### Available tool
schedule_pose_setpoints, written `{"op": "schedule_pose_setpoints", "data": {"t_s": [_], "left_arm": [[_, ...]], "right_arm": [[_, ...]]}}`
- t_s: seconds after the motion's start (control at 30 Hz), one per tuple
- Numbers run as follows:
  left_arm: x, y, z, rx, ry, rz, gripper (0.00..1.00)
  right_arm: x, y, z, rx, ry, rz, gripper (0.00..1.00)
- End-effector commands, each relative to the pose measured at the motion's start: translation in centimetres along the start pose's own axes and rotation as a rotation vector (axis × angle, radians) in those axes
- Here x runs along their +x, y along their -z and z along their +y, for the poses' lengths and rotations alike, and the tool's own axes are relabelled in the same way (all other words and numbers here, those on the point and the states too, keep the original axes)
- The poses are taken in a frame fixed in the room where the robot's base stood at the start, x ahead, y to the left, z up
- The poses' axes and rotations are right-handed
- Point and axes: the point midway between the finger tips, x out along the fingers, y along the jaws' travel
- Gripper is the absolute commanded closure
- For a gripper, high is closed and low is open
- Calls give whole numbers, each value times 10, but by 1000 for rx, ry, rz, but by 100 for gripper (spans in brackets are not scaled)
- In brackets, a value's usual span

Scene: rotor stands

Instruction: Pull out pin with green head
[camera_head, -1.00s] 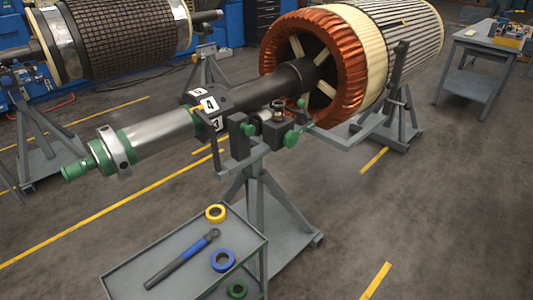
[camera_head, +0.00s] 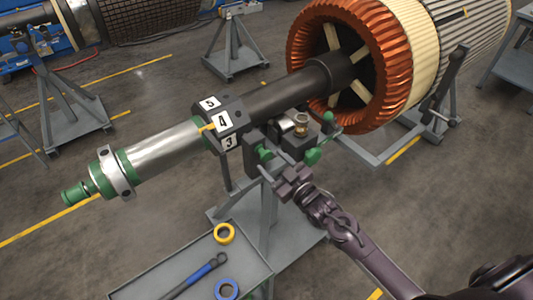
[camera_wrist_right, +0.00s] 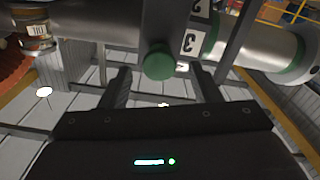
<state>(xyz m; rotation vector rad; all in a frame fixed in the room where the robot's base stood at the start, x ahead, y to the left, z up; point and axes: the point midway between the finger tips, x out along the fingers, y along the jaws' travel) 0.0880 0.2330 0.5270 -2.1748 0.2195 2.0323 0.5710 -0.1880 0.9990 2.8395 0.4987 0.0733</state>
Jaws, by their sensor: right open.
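The pin's green head (camera_head: 264,153) sits on the dark bracket of the rotor stand, below the shaft. In the right wrist view the round green head (camera_wrist_right: 158,62) lies between and just beyond my fingertips, apart from both. My right gripper (camera_head: 276,173) is open and empty, close in front of this head; its two fingers also show in the wrist view (camera_wrist_right: 162,84). The pin's shank is hidden in the bracket. Another green knob (camera_head: 313,156) sits to the right on the same stand. My left gripper is not in view.
The steel shaft (camera_head: 165,147) with number plates runs above the bracket towards the copper-wound rotor (camera_head: 392,85). A grey tool cart (camera_head: 150,288) with yellow tape (camera_head: 224,233), blue tape (camera_head: 227,289) and a blue-handled tool (camera_head: 197,276) stands below.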

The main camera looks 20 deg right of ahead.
Motion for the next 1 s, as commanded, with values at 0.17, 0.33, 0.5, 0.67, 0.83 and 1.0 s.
{"op": "schedule_pose_setpoints", "data": {"t_s": [0.17, 0.33, 0.5, 0.67, 0.83, 1.0], "left_arm": [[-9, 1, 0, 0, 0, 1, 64], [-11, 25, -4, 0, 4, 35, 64], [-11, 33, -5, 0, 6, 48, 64], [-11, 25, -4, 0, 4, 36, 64], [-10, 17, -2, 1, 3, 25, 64], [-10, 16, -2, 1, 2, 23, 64]], "right_arm": [[26, 2, 1, 0, 0, 0, 43], [36, 0, 0, -1, 1, -2, 43], [38, -1, -1, -1, 1, -2, 43], [37, -1, 0, -1, 1, -2, 51], [37, -1, 0, -1, 1, -2, 73], [37, -1, 0, -1, 1, -2, 95]]}}
